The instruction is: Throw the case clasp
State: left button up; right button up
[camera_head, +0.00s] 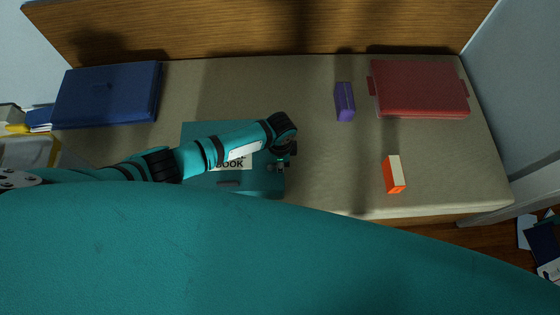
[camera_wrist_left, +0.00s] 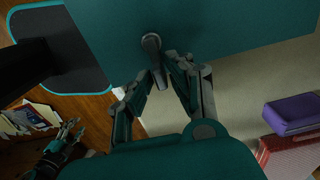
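A teal case (camera_head: 197,135) with a pale label reading "BOOK" lies on the desk in the head view, partly covered by my left arm. Its teal face (camera_wrist_left: 200,25) fills the top of the left wrist view. A grey clasp (camera_wrist_left: 153,50) stands out from that face. My left gripper (camera_head: 286,162) is at the case's right part in the head view. In the wrist view its fingertips (camera_wrist_left: 161,72) are a little apart, one on each side of the clasp's lower end; contact is unclear. My right gripper (camera_wrist_left: 75,128) is at the lower left there, fingers apart and empty.
On the desk (camera_head: 320,180) are a blue case (camera_head: 108,95) at left, a purple box (camera_head: 344,101), a red case (camera_head: 420,90) at right and an orange box (camera_head: 394,175). The desk between the teal case and the orange box is clear. A wooden board (camera_head: 270,25) runs behind.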

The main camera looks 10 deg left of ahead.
pick_arm(q)
jog(key=shift+o, duration=1.1)
notch_tip(320, 180, up, 12)
